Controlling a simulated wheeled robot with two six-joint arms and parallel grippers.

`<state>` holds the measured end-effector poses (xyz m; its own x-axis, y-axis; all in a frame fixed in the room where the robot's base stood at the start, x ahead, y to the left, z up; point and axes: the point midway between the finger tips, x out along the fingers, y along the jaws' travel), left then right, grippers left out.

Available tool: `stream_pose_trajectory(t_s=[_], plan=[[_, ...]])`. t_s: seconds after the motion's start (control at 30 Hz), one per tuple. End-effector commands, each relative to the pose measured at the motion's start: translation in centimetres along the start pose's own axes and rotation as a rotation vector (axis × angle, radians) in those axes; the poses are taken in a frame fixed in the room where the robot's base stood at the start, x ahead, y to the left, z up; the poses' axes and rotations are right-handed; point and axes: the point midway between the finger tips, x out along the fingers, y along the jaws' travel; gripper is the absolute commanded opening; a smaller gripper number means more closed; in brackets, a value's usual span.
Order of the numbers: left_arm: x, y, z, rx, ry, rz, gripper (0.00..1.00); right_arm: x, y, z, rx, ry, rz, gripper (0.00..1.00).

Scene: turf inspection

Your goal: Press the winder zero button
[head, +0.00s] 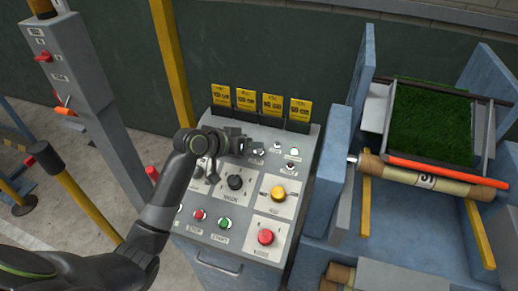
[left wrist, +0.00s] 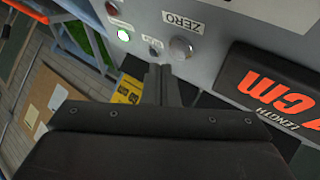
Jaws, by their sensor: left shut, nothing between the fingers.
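The winder zero button shows in the left wrist view as a round metallic button (left wrist: 182,48) on the grey panel, beside a label reading ZERO (left wrist: 181,20), upside down there. My left gripper (left wrist: 160,70) is shut and empty. Its fingertips appear just beside the button, between it and a small switch (left wrist: 155,48); I cannot tell whether they touch the panel. In the head view my left gripper (head: 243,147) is over the upper part of the control console (head: 215,256), and the button is hard to make out there. My right gripper is not in view.
A length display (left wrist: 270,80) is beside the button. A turf roller (head: 425,178) stands right.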

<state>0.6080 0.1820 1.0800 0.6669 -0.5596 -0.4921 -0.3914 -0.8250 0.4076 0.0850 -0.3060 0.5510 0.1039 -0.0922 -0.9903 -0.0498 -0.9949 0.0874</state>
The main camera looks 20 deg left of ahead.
Motion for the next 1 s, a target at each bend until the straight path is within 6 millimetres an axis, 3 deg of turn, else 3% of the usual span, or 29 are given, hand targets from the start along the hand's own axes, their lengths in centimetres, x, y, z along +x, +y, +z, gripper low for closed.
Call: stream_pose_trajectory(t_s=[1.0], plan=[[0.64, -0.45, 0.46, 0.0, 0.0, 0.0, 0.0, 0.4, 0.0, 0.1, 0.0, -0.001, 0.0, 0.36]])
